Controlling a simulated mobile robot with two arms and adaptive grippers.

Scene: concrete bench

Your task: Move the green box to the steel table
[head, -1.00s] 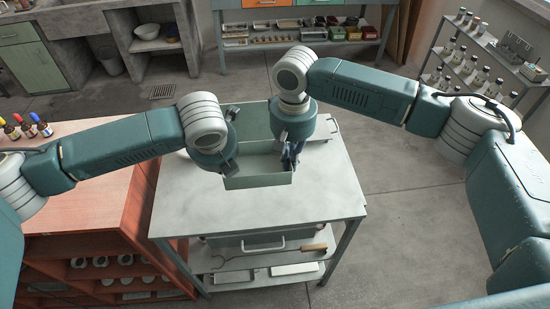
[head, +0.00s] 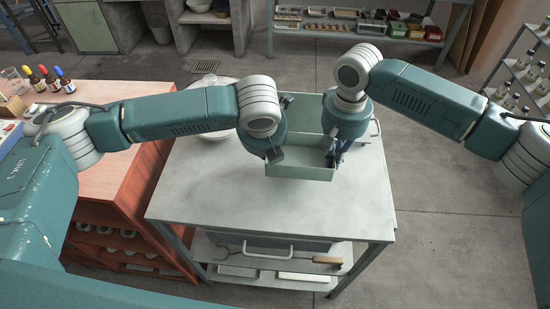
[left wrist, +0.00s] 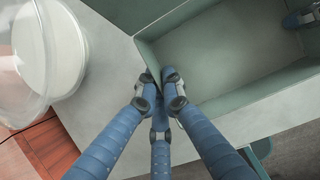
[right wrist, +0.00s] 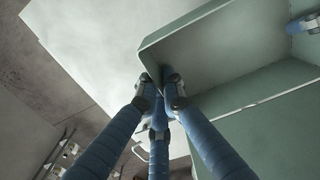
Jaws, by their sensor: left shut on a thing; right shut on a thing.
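The green box (head: 300,172) is an open, shallow, grey-green box, held level between my grippers over the grey steel table (head: 200,185). I cannot tell whether its bottom touches the top. My left gripper (left wrist: 160,88) is shut on one wall of the box near a corner, as the left wrist view shows. My right gripper (right wrist: 160,88) is shut on the opposite wall in the right wrist view. The box interior (left wrist: 225,55) looks empty where it shows. In the head view my arms hide parts of the side walls.
Another green container (head: 308,103) with a side handle stands behind the box. A pale round vessel (head: 213,82) stands at the table's back left. A red-brown cabinet (head: 135,180) adjoins on the left, with dropper bottles (head: 48,75). The table's front is clear.

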